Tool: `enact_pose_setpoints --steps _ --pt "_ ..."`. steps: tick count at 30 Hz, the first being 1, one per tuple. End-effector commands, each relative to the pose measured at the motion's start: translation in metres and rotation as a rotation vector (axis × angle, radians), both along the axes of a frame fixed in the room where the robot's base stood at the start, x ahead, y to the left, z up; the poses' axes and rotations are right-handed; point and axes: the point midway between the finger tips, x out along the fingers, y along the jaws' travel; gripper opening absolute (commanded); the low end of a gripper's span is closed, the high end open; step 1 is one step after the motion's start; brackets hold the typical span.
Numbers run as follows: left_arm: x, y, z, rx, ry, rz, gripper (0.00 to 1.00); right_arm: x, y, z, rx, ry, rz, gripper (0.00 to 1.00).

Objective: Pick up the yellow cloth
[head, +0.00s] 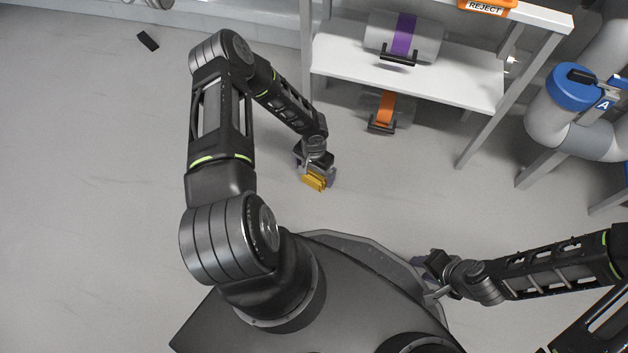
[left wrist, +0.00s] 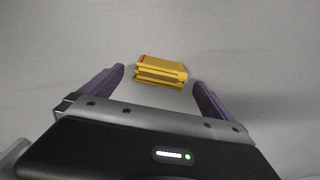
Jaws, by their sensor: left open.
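The yellow cloth (head: 315,182) is a small folded stack on the grey floor, in front of the white shelf. In the left wrist view the cloth (left wrist: 160,72) lies ahead of and between the two fingers, with a gap on each side. My left gripper (left wrist: 160,88) is open and empty. In the head view my left gripper (head: 318,176) is right over the cloth and hides part of it. My right gripper (head: 425,270) is at the lower right beside my base, far from the cloth; its fingers are too small and hidden to read.
A white shelf (head: 400,75) stands behind, holding a cylinder with a purple band (head: 405,28). An orange-banded cylinder (head: 385,110) sits below it. A pipe with a blue collar marked A (head: 572,88) is at the right. A dark flat object (head: 148,41) lies far left.

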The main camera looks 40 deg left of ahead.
Motion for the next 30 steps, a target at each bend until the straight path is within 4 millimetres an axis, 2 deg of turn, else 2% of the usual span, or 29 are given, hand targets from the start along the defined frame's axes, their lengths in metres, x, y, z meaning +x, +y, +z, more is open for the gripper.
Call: enact_pose_setpoints --steps 1,6,25,30 --pt "-0.001 -0.001 -0.015 -0.002 0.001 0.002 1.0 0.001 0.0 -0.011 0.0 -0.002 -0.001 0.36" --pt "0.0 -0.001 -0.033 -0.001 0.001 0.001 1.0 0.003 0.0 -0.018 0.001 -0.004 -0.003 0.36" --pt "0.0 0.0 -0.033 0.0 0.0 -0.001 1.0 0.003 0.0 -0.017 0.002 -0.003 -0.003 0.36" --pt "0.0 0.0 -0.033 0.0 0.0 -0.001 0.88 0.003 0.0 -0.017 0.002 -0.003 -0.003 0.36"
